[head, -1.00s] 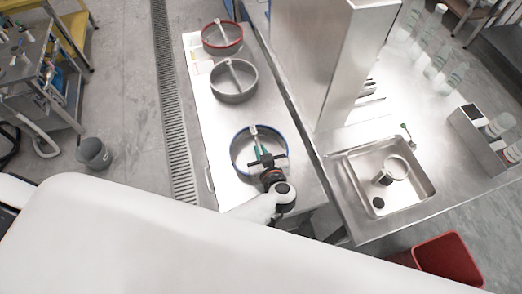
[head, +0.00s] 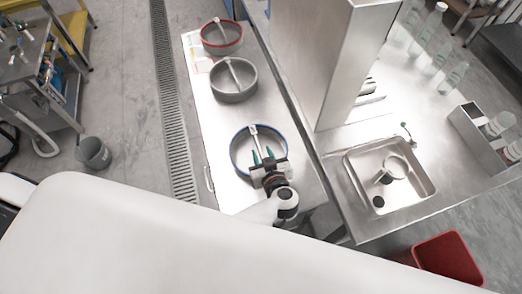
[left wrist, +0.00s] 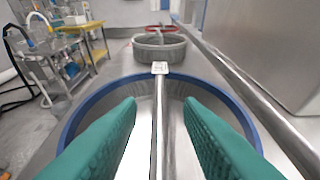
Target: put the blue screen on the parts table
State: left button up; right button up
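The blue screen (head: 234,157) is a round sieve with a blue rim and a metal bar across it. It stands at the near end of a narrow white-topped metal table (head: 216,133). My left gripper (head: 264,156) is above its right part. In the left wrist view the blue rim (left wrist: 93,97) spreads around the open green fingers (left wrist: 164,125). The bar (left wrist: 160,110) runs between them, with a gap on each side. Part of the rim is hidden behind the gripper. My right gripper is out of view. Which table is the parts table is not marked.
A grey screen (head: 233,94) and a red screen (head: 222,50) stand farther along the same table. A counter with a sink (head: 412,201) and a tall steel housing (head: 300,50) is at the right. A tool table (head: 20,65) and a grey bucket (head: 94,153) are at the left.

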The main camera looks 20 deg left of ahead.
pick_arm(q)
jog(key=b+v, duration=0.1)
jog(key=v, duration=0.9)
